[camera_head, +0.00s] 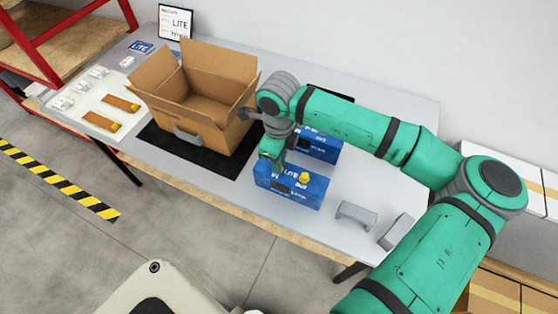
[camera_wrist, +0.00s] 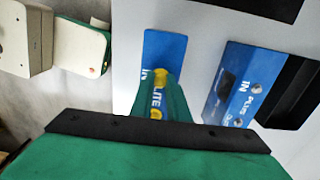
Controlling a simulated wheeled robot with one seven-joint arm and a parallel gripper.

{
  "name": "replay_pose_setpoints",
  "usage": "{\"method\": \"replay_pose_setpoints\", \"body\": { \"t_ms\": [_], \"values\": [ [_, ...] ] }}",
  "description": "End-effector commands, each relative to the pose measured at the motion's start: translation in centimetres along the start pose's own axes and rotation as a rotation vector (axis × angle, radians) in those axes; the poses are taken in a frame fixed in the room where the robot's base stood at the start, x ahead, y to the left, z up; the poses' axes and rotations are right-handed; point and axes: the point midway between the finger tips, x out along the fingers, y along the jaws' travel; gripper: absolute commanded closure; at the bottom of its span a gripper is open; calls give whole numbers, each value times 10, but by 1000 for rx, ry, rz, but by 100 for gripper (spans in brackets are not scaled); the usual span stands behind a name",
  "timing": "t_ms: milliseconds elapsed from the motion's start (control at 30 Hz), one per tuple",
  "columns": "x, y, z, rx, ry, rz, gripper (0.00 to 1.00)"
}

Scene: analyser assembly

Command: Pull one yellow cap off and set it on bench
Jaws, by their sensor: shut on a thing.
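A blue analyser (camera_head: 288,198) stands near the front edge of the bench (camera_head: 250,203), and it also shows in the wrist view (camera_wrist: 165,48). One yellow cap (camera_head: 304,178) sits on its right side, clear of my gripper; it appears as the nearer yellow spot in the wrist view (camera_wrist: 156,114). My gripper (camera_head: 274,160) points down at the analyser's left side. It is shut on the other yellow cap (camera_wrist: 160,78), by the IN mark, partly hidden by the fingers. I cannot tell whether that cap is still seated.
A second blue analyser (camera_head: 318,148) stands just behind, with bare metal ports in the wrist view (camera_wrist: 256,88). An open cardboard box (camera_head: 185,112) stands on a black mat (camera_head: 165,140) to the left. Grey brackets (camera_head: 356,215) lie right. Bare bench lies between analyser and brackets.

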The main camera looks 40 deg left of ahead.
Motion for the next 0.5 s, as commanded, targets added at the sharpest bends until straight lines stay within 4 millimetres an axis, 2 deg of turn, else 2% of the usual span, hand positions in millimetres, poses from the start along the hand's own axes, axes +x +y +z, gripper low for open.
{"method": "replay_pose_setpoints", "body": {
  "t_ms": [500],
  "values": [
    [-6,0,0,0,0,-1,100]
  ]
}}
